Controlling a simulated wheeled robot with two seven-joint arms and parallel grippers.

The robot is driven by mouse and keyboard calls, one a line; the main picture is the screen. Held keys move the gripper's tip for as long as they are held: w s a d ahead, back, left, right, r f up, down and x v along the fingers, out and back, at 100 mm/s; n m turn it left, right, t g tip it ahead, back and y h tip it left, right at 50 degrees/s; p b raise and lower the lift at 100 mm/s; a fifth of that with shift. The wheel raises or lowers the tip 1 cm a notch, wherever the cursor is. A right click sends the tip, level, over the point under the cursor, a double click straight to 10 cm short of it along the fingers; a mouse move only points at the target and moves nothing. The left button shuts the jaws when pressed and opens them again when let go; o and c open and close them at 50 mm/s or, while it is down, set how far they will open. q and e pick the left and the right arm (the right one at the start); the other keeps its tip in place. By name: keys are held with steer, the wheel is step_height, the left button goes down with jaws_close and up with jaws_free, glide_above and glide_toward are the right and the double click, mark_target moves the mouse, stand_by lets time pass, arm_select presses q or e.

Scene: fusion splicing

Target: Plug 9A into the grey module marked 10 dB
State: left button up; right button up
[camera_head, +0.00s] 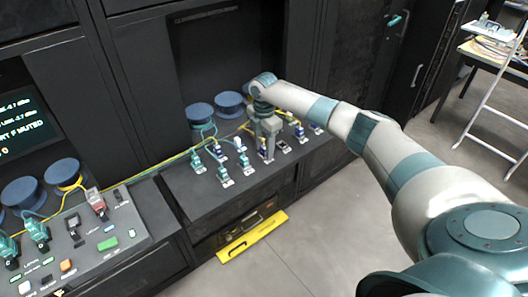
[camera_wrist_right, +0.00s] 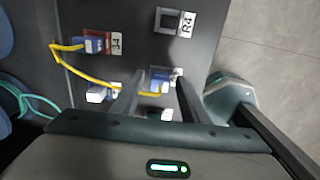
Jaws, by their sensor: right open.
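My right gripper (camera_head: 266,156) reaches down over the row of plugs and sockets on the dark shelf. In the right wrist view its two open fingers (camera_wrist_right: 160,92) stand either side of a blue plug (camera_wrist_right: 159,74) with a yellow cable. I cannot tell whether they touch it. I cannot read 9A or 10 dB on anything, so I cannot tell which plug or grey module is which. My left gripper is not in view.
An empty dark socket (camera_wrist_right: 169,20) marked R4 lies beyond the fingers. Several teal plugs (camera_head: 222,177) stand left of the gripper. Blue spools (camera_head: 199,113) stand behind. A sloped panel (camera_head: 155,208) is at the left. A yellow level (camera_head: 252,236) is below the shelf.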

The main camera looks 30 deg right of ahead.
mark_target(264, 147)
stand_by(0.3)
jaws_close()
steer(key=shift+r+p, duration=0.15)
steer(key=shift+p, duration=0.2)
steer(key=shift+r+p, duration=2.45)
steer(key=shift+r, duration=0.35)
